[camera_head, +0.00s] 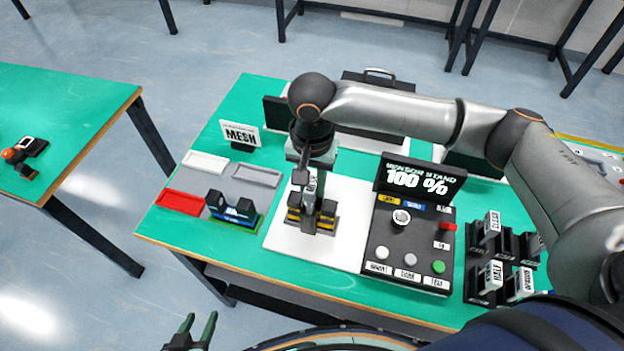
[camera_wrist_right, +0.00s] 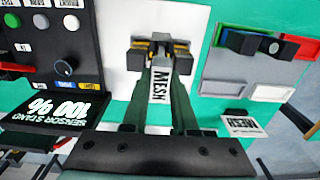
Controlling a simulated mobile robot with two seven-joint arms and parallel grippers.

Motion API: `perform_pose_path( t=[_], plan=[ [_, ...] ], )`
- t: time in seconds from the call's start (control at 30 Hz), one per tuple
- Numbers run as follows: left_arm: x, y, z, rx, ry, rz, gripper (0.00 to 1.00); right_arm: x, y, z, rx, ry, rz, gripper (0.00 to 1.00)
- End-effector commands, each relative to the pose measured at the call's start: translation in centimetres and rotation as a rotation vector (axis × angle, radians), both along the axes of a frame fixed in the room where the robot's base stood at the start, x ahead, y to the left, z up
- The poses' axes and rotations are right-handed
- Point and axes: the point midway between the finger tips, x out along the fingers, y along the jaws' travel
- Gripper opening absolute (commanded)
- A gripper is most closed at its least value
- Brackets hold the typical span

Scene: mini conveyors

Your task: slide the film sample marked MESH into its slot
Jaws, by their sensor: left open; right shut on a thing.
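The film sample marked MESH (camera_wrist_right: 159,88) is a white strip with dark lettering, held upright between the fingers of my right gripper (camera_wrist_right: 158,78). In the head view my right gripper (camera_head: 311,187) is over the black and yellow slotted stand (camera_head: 295,217) on the white plate, which also shows in the wrist view (camera_wrist_right: 181,62). The sample's lower end is at the middle of the stand; I cannot tell how deep it sits. My left gripper (camera_head: 199,324) is open and empty at the bottom edge, off the table.
A screen (camera_head: 420,181) reads "SENSOR STAND 100 %" above a panel with a knob and buttons (camera_head: 410,245). A black rack with labelled samples (camera_head: 491,275) stands at the right. A MESH sign (camera_head: 240,135), trays (camera_head: 181,202) and a blue-black block (camera_head: 234,209) are left.

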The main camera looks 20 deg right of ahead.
Motion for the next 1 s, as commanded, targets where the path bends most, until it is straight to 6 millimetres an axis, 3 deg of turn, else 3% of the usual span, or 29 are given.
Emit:
perform_pose_path(
  t=[0.6, 0.97, 1.0],
  plan=[
    [0.0, 0.0, -0.4, 0.0, -0.001, 0.0, 0.5, 0.0, 0.0, -1.9, 0.001, 0.0, 0.001, 0.0],
    [0.0, 0.0, -0.4, 0.0, -0.001, 0.0, 0.5, 0.0, 0.0, -2.1, 0.0, 0.0, 0.001, 0.0],
    [0.0, 0.0, -0.4, 0.0, -0.001, 0.0, 0.5, 0.0, 0.0, -2.1, 0.0, 0.0, 0.001, 0.27]
  ],
)
